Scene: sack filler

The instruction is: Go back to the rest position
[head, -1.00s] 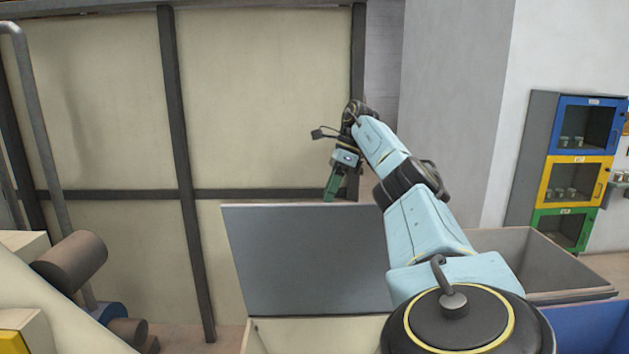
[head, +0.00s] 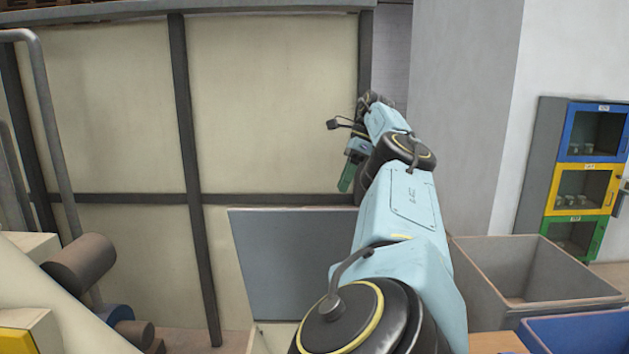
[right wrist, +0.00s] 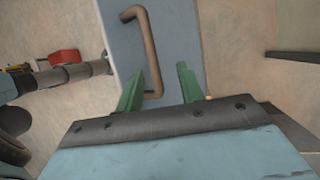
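My right arm reaches forward across the head view, over a box with a raised grey lid (head: 285,262). My right gripper (head: 347,178) has green fingers and is in front of the cream panel wall, above the lid's top edge. My left gripper is not in view.
A grey open bin (head: 535,290) and a blue bin (head: 585,332) stand at the right. A cabinet with blue, yellow and green doors (head: 583,190) is on the right wall. Brown cylindrical machine parts (head: 82,262) are at the left, beside a bent grey pipe (head: 45,110).

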